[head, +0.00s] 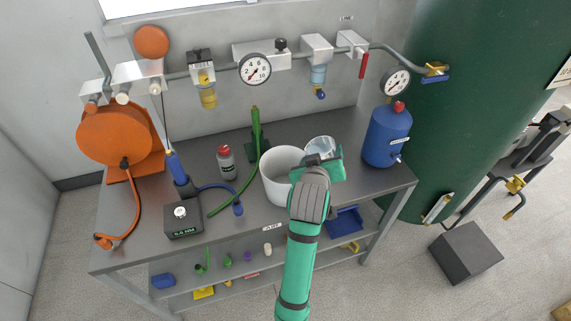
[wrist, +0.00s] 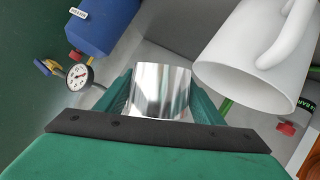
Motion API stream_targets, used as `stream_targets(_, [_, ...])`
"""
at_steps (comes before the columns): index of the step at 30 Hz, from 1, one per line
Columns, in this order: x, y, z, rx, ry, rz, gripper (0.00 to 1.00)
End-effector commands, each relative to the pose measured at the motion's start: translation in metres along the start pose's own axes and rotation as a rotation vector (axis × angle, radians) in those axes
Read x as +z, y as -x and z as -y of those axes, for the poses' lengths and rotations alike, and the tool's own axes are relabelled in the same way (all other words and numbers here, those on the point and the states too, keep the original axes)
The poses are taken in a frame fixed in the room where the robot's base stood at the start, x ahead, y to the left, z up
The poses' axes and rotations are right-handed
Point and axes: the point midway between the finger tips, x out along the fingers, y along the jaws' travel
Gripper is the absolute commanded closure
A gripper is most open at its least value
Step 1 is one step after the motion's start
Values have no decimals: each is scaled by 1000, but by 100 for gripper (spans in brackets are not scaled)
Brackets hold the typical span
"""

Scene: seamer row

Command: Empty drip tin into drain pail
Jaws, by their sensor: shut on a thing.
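A shiny metal drip tin (wrist: 162,92) is between my gripper's green fingers in the wrist view, and its top edge also shows in the head view (head: 320,145). My gripper (head: 322,164) is shut on the tin. The white drain pail (head: 277,181) stands on the grey bench, just left of my gripper in the head view. It also shows at the right of the wrist view (wrist: 245,75) with its handle. The inside of the tin is hidden, so I cannot tell what it holds.
A blue tank (head: 387,137) stands right of my gripper. A green hose (head: 246,187), a grey bottle with red cap (head: 227,163) and a black gauge block (head: 182,220) are left of the pail. Pipes with gauges (head: 255,69) run along the wall behind.

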Motion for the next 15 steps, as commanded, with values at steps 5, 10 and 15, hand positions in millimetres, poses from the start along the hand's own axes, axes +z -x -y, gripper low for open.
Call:
stream_targets(5, [-2,0,1,9,23,2,66])
stream_targets(10, [-4,1,2,19,43,6,66])
stream_targets(15, [-6,2,3,27,64,8,66])
